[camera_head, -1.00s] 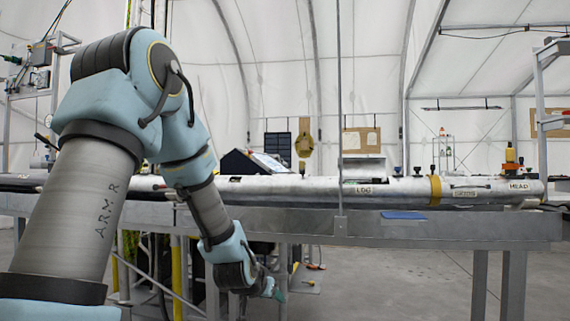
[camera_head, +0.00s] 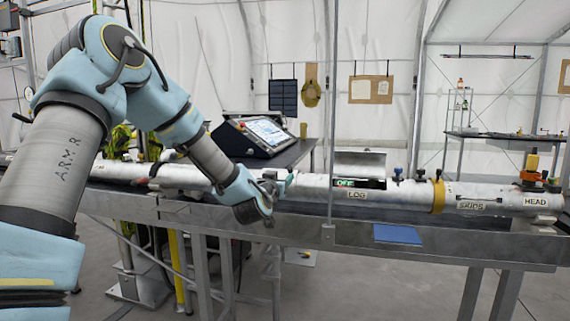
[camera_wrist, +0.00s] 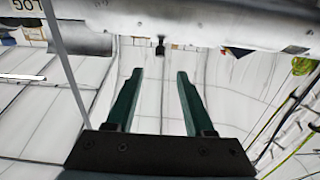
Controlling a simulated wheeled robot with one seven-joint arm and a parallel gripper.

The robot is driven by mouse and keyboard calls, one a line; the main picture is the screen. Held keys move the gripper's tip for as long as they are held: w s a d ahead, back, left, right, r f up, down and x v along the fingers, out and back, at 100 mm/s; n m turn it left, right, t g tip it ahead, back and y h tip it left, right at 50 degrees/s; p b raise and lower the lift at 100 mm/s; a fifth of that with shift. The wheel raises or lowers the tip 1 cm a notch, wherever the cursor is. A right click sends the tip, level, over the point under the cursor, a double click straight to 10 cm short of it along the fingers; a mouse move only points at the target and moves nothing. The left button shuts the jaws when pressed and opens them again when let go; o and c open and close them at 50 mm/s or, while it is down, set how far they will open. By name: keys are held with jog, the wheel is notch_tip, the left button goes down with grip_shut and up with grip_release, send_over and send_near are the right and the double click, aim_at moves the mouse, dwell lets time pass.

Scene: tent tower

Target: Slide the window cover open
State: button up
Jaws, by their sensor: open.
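A long white tube (camera_head: 300,187) lies along the metal rail, with a LOG label (camera_head: 357,195) near its middle. Above that label is a dark window slot (camera_head: 372,184) with a small green-lettered sign, and a pale raised plate (camera_head: 360,162) stands behind it. I cannot tell which part is the window cover. My gripper (camera_head: 283,182) is by the tube, left of the LOG label. In the wrist view, my gripper (camera_wrist: 158,75) shows two green fingers apart with nothing between them. The tube (camera_wrist: 190,20) crosses the top of that view, beyond the fingertips, with the label upside down at the left.
A metal rail (camera_head: 440,250) runs in front of the tube, and a thin upright post (camera_head: 330,130) rises from it right of my gripper. A yellow ring (camera_head: 438,196) and dark knobs sit on the tube. A screen console (camera_head: 250,135) stands behind. A blue pad (camera_head: 397,233) is on the rail.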

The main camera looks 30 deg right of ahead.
aim_at(289, 170)
jog(key=p+x, duration=0.2)
jog(key=x, duration=0.8)
jog(key=shift+f, duration=0.1)
jog(key=shift+c, duration=0.2)
grip_shut()
dwell(0.9)
